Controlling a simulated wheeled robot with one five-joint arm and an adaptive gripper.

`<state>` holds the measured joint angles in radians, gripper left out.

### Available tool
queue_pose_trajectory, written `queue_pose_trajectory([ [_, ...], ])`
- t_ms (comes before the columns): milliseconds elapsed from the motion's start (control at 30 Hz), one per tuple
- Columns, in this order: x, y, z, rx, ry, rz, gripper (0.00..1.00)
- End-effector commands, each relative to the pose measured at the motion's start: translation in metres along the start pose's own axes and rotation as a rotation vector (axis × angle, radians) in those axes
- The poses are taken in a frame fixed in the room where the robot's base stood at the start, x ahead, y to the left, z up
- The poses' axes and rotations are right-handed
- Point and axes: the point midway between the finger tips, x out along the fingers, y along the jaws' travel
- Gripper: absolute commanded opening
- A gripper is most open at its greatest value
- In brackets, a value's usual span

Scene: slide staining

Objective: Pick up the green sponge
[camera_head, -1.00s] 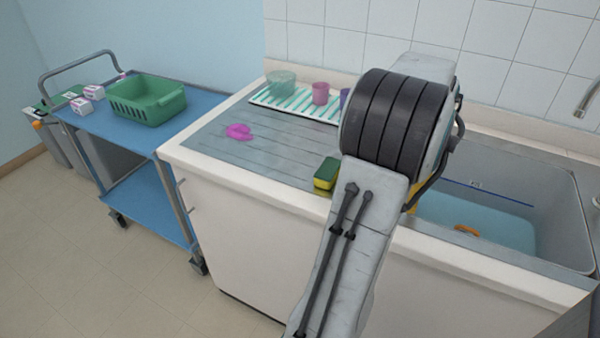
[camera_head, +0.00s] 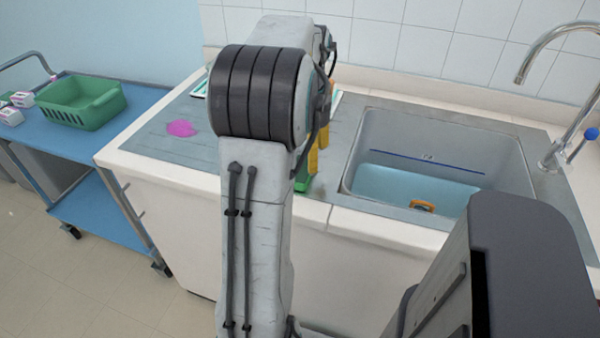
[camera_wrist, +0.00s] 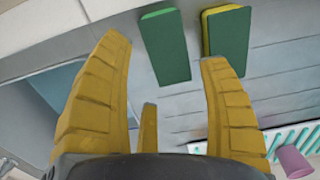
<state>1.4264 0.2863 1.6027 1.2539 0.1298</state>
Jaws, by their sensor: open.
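A green sponge (camera_wrist: 166,46) lies on the grey drainboard and shows in the wrist view just beyond my fingertips. Its green end (camera_head: 304,182) shows in the head view, beside my arm near the counter's front edge. A second sponge, green with yellow sides (camera_wrist: 228,44), lies beside it to the right in the wrist view; in the head view I cannot make it out. My gripper (camera_wrist: 164,58) is open, with its yellow fingers spread and nothing between them. The green sponge lies in line with the gap between the fingertips. My arm hides much of this area in the head view.
The sink (camera_head: 440,150) with blue water and an orange item (camera_head: 422,206) is to the right. A pink splotch (camera_head: 181,128) marks the drainboard. A purple cup (camera_wrist: 293,161) stands near the striped mat (camera_wrist: 276,138). A green basket (camera_head: 82,102) sits on the blue cart (camera_head: 45,130).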

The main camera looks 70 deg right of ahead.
Motion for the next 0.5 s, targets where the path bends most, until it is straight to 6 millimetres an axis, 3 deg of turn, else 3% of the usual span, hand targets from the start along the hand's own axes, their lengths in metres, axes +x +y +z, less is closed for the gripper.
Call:
queue_pose_trajectory([
  [500,0.052,-0.001,0.005,-0.001,-0.001,0.000,0.69],
])
